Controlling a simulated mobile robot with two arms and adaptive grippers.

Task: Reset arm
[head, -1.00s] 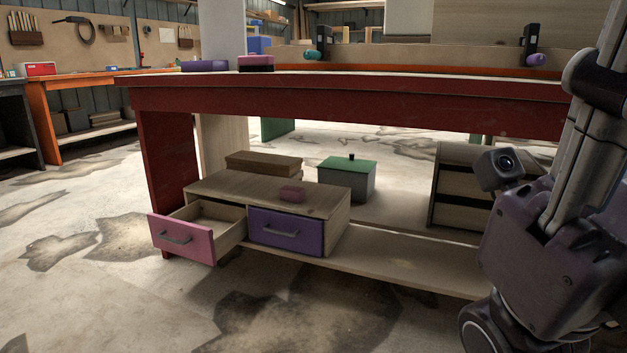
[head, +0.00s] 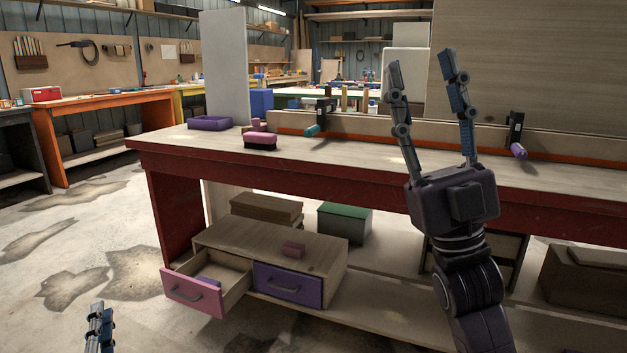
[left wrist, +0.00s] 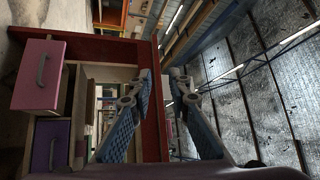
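My right gripper (head: 424,68) stands upright in front of the workbench in the head view. Its two fingers point up and are spread, with nothing between them. Only the finger ends of my left gripper (head: 99,328) show at the lower left edge of the head view, left of the pink drawer and apart from it. In the left wrist view, the left gripper's fingers (left wrist: 162,76) are apart with nothing held between them.
The red-edged workbench (head: 340,167) carries a purple tray (head: 210,123), a brush (head: 260,141) and clamps. The floor at left is clear.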

